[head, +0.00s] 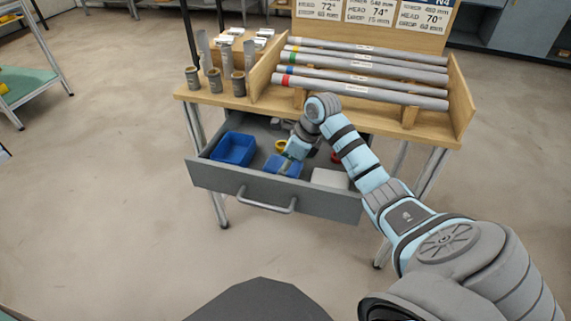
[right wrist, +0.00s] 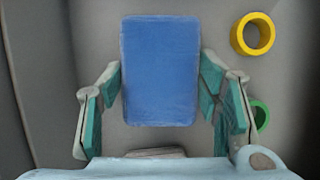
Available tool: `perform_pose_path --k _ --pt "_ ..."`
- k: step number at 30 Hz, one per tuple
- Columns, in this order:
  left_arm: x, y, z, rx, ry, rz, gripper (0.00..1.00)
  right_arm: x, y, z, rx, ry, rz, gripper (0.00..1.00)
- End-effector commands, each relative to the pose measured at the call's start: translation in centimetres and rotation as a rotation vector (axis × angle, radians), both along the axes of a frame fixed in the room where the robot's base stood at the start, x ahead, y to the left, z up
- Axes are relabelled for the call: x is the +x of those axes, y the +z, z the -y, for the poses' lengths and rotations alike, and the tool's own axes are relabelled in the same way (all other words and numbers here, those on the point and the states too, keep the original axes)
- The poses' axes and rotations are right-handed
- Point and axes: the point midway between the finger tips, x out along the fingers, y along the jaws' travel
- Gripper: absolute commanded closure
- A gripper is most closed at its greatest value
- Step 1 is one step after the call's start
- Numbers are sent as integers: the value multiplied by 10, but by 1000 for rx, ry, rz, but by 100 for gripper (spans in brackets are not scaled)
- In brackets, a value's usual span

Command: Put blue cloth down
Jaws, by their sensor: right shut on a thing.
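The blue cloth (right wrist: 160,60) is a flat, folded rectangle between the two fingers of my right gripper (right wrist: 160,80) in the right wrist view. The gripper is shut on it. In the head view the blue cloth (head: 280,168) and my right gripper (head: 291,158) are inside the open grey drawer (head: 235,182), near its middle. I cannot tell whether the cloth touches the drawer floor. My left gripper is not in view.
A blue bin (head: 233,148) stands in the drawer's left part and a white object (head: 330,179) in its right part. A yellow ring (right wrist: 252,34) and a green ring (right wrist: 259,114) lie beside my right gripper. The wooden bench (head: 385,124) with tubes overhangs the drawer's back.

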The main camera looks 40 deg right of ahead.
Motion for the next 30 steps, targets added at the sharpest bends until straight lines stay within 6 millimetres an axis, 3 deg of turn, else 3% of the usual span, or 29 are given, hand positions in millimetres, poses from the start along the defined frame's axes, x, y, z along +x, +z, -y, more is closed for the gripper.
perform_pose_path --k 5,6,9,22,26,30 --pt "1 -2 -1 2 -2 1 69 -2 -7 -1 4 -1 -11 68" --pt "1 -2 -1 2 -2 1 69 -2 -7 -1 4 -1 -11 36" --pt "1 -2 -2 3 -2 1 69 -2 -7 -1 3 -1 -12 22" --pt "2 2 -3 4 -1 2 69 -1 2 0 1 0 -7 22" --pt "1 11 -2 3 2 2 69 -7 23 4 0 -1 -6 22" --pt "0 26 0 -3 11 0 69 -25 58 20 -5 -1 -7 22"
